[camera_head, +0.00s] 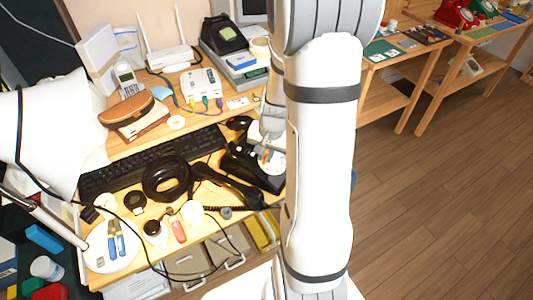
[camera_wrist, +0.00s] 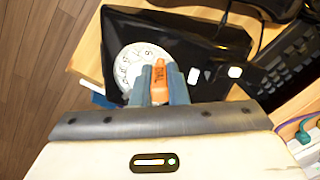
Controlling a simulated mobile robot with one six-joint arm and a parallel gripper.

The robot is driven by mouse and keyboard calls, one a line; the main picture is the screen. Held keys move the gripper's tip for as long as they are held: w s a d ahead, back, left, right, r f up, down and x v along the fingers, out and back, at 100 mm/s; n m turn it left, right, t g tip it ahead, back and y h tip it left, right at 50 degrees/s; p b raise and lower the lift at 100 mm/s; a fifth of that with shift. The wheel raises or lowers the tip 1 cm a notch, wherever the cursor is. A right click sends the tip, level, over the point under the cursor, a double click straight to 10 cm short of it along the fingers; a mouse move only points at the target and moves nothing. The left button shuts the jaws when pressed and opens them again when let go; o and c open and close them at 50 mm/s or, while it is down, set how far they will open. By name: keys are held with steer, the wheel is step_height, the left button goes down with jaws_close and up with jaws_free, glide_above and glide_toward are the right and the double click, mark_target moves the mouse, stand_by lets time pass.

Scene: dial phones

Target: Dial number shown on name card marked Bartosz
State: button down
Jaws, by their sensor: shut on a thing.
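A black rotary phone (camera_head: 243,166) lies on the desk beside my arm. In the wrist view its black body (camera_wrist: 195,40) fills the top middle, with a white round dial (camera_wrist: 128,63) bearing dark numbers. My gripper (camera_wrist: 158,84) is shut on a small orange dialling tool (camera_wrist: 159,72) with dark lettering. The tool is over the right part of the dial; I cannot tell whether its tip sits in a finger hole. In the head view, my gripper (camera_head: 266,150) is partly hidden by my arm. The black handset (camera_head: 226,187) lies off the phone. No name Bartosz is readable.
A black keyboard (camera_head: 150,160), a black tape-like ring (camera_head: 166,179) and small tools crowd the desk. A white router (camera_head: 172,57) and another phone (camera_head: 223,35) stand on the raised shelf. Open wooden floor is at right.

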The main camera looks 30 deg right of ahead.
steer(key=shift+w+r, duration=0.1)
steer(key=shift+w+d+r, duration=0.1)
steer(key=shift+w, duration=0.45)
steer(key=shift+w+d+r+p, duration=0.15)
steer(key=shift+w+d+p, duration=0.15)
steer(key=shift+w+p, duration=0.15)
steer(key=shift+w, duration=0.1)
steer(key=shift+w+d, duration=0.3)
steer(key=shift+d, duration=0.15)
stand_by(0.3)
